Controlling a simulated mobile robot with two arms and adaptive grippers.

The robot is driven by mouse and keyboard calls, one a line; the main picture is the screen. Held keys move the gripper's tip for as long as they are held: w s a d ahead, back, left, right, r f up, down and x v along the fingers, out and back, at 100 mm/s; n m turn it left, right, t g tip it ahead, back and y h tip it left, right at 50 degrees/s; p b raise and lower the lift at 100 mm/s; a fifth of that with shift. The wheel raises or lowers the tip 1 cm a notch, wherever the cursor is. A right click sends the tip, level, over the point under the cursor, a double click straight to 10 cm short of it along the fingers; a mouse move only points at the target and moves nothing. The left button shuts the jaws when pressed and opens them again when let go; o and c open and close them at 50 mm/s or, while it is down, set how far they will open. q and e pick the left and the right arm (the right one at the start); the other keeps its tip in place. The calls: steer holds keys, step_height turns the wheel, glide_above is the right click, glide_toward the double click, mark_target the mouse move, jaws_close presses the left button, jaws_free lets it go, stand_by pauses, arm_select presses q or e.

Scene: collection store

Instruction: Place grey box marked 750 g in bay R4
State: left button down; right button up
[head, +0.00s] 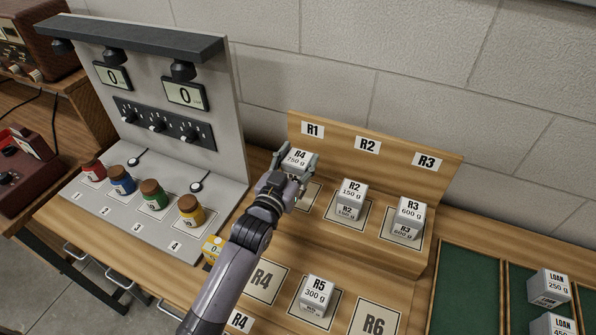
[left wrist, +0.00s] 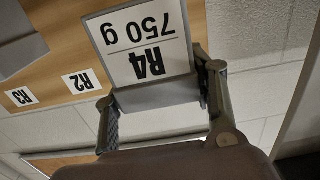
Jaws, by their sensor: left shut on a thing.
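The grey box marked R4 750 g (head: 298,158) is held in my left gripper (head: 293,176), over the R1 end of the wooden rack. In the left wrist view the box (left wrist: 148,88) sits between the two fingers (left wrist: 163,105), its label upside down in the picture. Bay R4 (head: 264,283) is an empty marked square in the front row, beside my left forearm, which hides part of its surroundings. My right gripper is not in view.
The rack (head: 330,268) bears a box on R2 (head: 351,192), one on R3 (head: 408,213) and one on R5 (head: 317,292). Bay R6 (head: 374,318) looks bare. Left stands a grey panel (head: 160,140) with several coloured jars. Green trays (head: 466,290) with LOAN boxes lie right.

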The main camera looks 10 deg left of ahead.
mark_target(297, 175)
arm_select(q)
steer(key=shift+f, duration=2.35)
steer(key=c, duration=0.7)
jaws_free()
steer(key=shift+f, duration=0.25)
steer(key=shift+s+r, duration=0.1)
steer(key=shift+s, duration=0.05)
steer(key=s+a+b, duration=0.2)
steer(key=s, duration=0.9)
steer(key=shift+s+a, duration=0.15)
steer(key=shift+s, duration=0.15)
